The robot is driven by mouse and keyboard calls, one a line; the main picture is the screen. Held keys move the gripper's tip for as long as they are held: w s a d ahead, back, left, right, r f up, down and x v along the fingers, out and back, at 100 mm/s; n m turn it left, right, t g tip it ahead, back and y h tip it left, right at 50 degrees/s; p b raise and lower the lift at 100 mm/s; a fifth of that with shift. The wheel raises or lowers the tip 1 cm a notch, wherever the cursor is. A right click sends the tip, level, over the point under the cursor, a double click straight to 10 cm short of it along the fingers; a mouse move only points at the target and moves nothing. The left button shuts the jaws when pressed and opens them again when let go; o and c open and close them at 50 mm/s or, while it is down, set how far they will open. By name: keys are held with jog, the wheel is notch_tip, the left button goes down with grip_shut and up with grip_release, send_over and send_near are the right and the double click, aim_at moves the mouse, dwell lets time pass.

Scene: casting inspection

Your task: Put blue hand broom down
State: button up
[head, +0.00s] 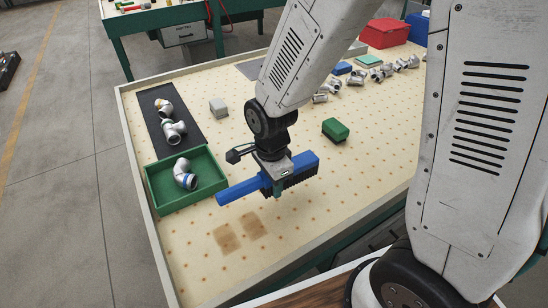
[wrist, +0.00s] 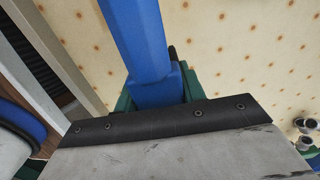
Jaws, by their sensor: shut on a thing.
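The blue hand broom (head: 238,190) is held above the tabletop in the head view, its handle toward the left and its dark bristles toward the right. My gripper (head: 273,176) is shut on the broom near its middle, over the front part of the table. In the wrist view the blue handle (wrist: 138,35) runs up from the gripper edge. The gripper fingertips are mostly hidden there. The worktable (head: 300,215) has a cream perforated top, with bare room under and around the broom.
A green tray (head: 150,180) with a metal pipe fitting (head: 185,174) stands left of the broom. Behind it is a dark mat (head: 152,108) with fittings. A green block (head: 335,130) lies to the right. Two brown stains (head: 227,238) mark the front, which is clear.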

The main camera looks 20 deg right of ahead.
jog(key=w+d, duration=0.1)
jog(key=w, duration=0.3)
jog(key=w+d+f, duration=0.1)
jog(key=w, duration=0.3)
jog(key=w+d, duration=0.1)
jog(key=w, duration=0.3)
jog(key=shift+w+d+f, duration=0.1)
jog(key=shift+w+f, duration=0.05)
jog(key=shift+w, duration=0.25)
jog(key=shift+w+f, duration=0.15)
jog(key=shift+f, duration=0.75)
jog(key=shift+w+f, duration=0.15)
jog(key=shift+f, duration=0.7)
jog(key=shift+f, duration=0.15)
jog(key=shift+f, duration=0.3)
jog(key=o, duration=1.1)
jog(key=shift+r, duration=0.15)
